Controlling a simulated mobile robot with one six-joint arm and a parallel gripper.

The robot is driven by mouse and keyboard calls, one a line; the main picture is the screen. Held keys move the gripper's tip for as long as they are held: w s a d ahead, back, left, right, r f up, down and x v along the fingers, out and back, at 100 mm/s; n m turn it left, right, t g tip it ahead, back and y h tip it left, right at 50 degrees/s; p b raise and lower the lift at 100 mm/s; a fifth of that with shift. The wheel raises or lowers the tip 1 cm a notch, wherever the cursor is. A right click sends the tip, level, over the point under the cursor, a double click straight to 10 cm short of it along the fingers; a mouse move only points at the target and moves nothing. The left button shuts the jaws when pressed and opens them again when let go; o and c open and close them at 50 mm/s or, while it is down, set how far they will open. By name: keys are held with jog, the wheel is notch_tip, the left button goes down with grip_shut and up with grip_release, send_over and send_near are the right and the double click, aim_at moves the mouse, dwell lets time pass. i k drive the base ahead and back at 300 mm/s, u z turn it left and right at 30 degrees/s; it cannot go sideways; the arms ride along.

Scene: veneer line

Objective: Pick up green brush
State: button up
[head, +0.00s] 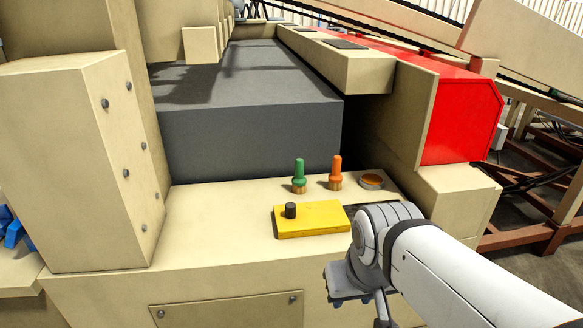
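The green brush (299,173) stands upright on the beige machine ledge (220,215), green handle up and a tan lower end down. An orange brush (336,172) of the same shape stands upright just to its right. My gripper (362,302) is at the lower right, in front of the ledge, pointing down, below and to the right of the green brush and apart from it. It is partly hidden by my arm, and whether its fingers are open or shut is unclear. Nothing shows in it.
A yellow block (312,221) with a black knob (291,210) lies in front of the brushes. A round tin (372,181) sits right of the orange brush. A dark grey block (250,135) rises behind. A beige bolted housing (85,165) stands left. The ledge left of the brushes is clear.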

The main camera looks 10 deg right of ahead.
aim_at(299, 181)
jog(key=i, duration=0.85)
